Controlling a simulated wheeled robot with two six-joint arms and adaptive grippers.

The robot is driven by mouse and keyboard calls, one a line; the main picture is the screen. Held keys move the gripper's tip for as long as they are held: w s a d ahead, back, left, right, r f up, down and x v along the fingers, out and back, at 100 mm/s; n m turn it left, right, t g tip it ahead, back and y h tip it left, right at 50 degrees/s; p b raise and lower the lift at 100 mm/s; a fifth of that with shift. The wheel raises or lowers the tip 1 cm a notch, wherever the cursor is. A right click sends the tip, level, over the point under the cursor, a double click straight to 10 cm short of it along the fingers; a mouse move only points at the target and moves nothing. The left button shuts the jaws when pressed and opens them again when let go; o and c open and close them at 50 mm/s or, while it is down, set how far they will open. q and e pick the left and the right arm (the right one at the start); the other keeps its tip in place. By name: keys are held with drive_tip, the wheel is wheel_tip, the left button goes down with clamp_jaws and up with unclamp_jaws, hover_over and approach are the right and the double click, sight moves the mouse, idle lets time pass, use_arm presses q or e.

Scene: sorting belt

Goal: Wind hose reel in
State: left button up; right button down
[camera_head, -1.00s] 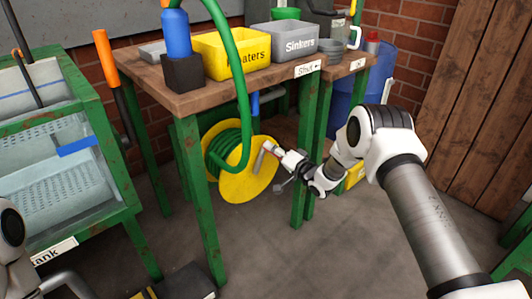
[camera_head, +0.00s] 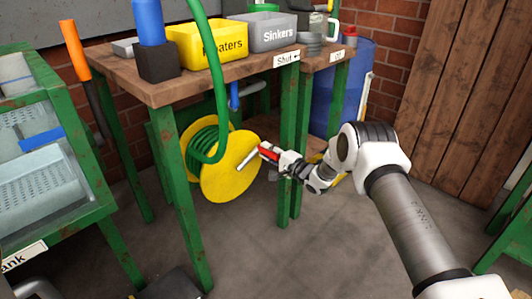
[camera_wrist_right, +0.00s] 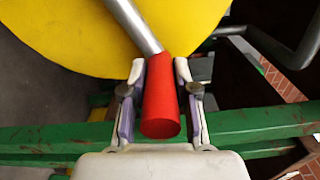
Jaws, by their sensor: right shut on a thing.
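The hose reel has a yellow disc (camera_head: 228,180) under the workbench, with green hose (camera_head: 203,140) wound behind it. The hose (camera_head: 221,85) also hangs in a loop in front of the bench. A grey metal crank arm (camera_head: 246,159) slants up and right from the disc to a red handle (camera_head: 268,149). My right gripper (camera_head: 271,152) is shut around this handle. In the right wrist view, the red handle (camera_wrist_right: 161,103) sits between both fingers, with the crank arm (camera_wrist_right: 133,24) and yellow disc (camera_wrist_right: 60,35) beyond. My left gripper is out of view.
Green bench legs (camera_head: 288,130) stand close to my right forearm. The bench top holds a yellow bin (camera_head: 190,48), a grey bin (camera_head: 258,40) and a blue bottle (camera_head: 148,22). A blue barrel (camera_head: 345,85) stands behind. The floor (camera_head: 300,255) in front is clear.

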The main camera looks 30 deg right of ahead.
drive_tip(key=shift+f, duration=0.45)
drive_tip(key=c, duration=0.9)
unclamp_jaws()
drive_tip(key=shift+r, duration=0.1)
drive_tip(key=shift+s+d, duration=0.15)
drive_tip(key=shift+s, duration=0.05)
drive_tip(key=v, duration=1.1)
drive_tip(key=shift+s, duration=0.3)
